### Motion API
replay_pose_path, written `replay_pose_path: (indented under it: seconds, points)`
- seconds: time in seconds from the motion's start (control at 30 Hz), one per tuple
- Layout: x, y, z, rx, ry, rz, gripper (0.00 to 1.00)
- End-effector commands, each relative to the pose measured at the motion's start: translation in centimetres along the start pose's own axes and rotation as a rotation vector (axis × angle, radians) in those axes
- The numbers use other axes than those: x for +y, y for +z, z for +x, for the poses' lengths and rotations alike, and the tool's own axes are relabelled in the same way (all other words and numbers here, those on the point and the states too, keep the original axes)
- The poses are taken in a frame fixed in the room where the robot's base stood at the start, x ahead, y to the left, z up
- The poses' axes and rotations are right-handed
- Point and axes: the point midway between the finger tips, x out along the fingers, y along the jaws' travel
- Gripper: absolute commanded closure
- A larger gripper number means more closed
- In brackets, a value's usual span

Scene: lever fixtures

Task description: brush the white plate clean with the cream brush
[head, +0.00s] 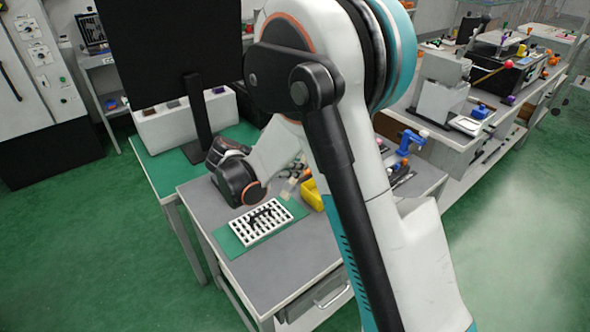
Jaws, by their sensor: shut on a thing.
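The white plate (284,216) lies on a green mat (228,241) on the grey table. It is a flat rectangle with rows of dark slots. Irregular black marks show across its middle; I cannot tell what they are. My arm's dark wrist is just behind and above the plate's left side. The fingers of my gripper cannot be made out, hidden by my own arm. I cannot make out the cream brush.
A yellow bin (312,195) and small tan pieces stand behind the plate. A blue tool (408,143) stands at the table's back right. A black monitor (165,45) rises at the back left. The table's front (290,268) is clear, above a drawer (318,300).

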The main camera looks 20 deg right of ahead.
Motion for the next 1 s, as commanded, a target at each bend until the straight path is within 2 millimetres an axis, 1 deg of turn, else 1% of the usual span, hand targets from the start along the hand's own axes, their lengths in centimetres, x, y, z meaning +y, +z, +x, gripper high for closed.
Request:
replay_pose_path:
  seconds: [0.5,0.8,1.0]
  points:
    - [0.0,-0.1,0.0,-0.001,0.0,0.0,1.0]
    - [0.0,-1.1,0.6,-0.032,0.0,0.0,1.0]
    - [0.0,-0.9,0.5,-0.035,-0.001,0.0,1.0]
